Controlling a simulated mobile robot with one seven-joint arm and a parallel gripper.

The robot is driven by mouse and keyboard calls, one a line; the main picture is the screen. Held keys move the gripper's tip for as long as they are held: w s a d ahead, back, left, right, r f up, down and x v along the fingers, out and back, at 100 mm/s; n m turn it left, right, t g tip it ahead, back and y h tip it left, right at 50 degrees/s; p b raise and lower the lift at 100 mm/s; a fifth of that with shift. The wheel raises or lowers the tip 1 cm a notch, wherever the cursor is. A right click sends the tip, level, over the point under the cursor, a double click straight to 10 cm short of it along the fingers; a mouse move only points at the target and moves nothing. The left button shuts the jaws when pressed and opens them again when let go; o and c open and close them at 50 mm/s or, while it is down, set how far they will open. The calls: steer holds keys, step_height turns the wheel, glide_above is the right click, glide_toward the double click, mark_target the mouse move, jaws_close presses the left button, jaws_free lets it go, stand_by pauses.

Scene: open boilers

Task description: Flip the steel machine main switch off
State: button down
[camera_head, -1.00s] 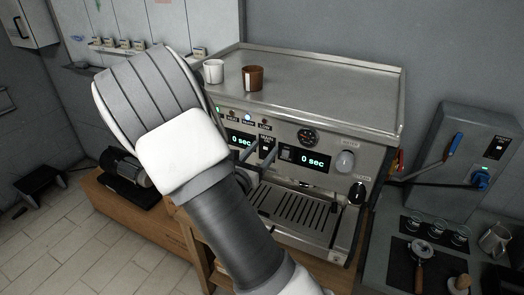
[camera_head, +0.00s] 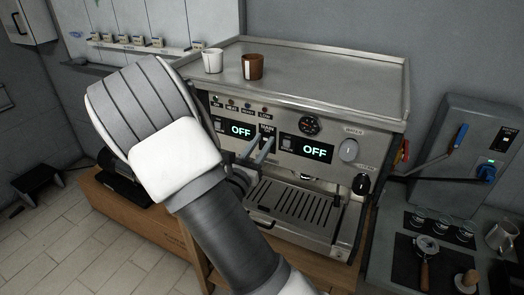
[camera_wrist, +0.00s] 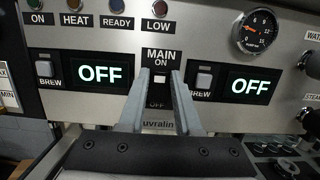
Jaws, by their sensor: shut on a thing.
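The steel espresso machine (camera_head: 310,80) stands on a wooden counter, and both its displays read OFF. Its main switch (camera_wrist: 160,76) shows in the wrist view between the "MAIN ON" and "OFF" labels. My gripper (camera_head: 262,141) is at the front panel, with its two grey fingers on either side of the switch. In the wrist view my gripper (camera_wrist: 159,74) is shut on the switch, with a narrow gap between the fingertips. The fingers partly hide the lower label. In the head view the switch is mostly hidden by the fingers.
A white cup (camera_head: 213,61) and a brown cup (camera_head: 253,67) stand on the machine's top. The drip tray (camera_head: 297,203) lies below the panel. A grey wall box (camera_head: 470,150) with a blue-handled switch is at the right, above a dark counter with a portafilter (camera_head: 427,262).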

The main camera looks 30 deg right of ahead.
steer(key=shift+a+f+t+h+b, duration=0.1)
steer(key=shift+f+t+h+b, duration=0.1)
steer(key=shift+t+h+b, duration=0.3)
steer(key=shift+r, duration=0.1)
steer(key=c, duration=0.6)
jaws_free()
steer(key=shift+s, duration=0.1)
steer(key=b+v, duration=0.2)
steer(key=v, duration=1.5)
steer(key=shift+a+b, duration=0.2)
steer(key=shift+b, duration=0.15)
steer(key=shift+r, duration=0.1)
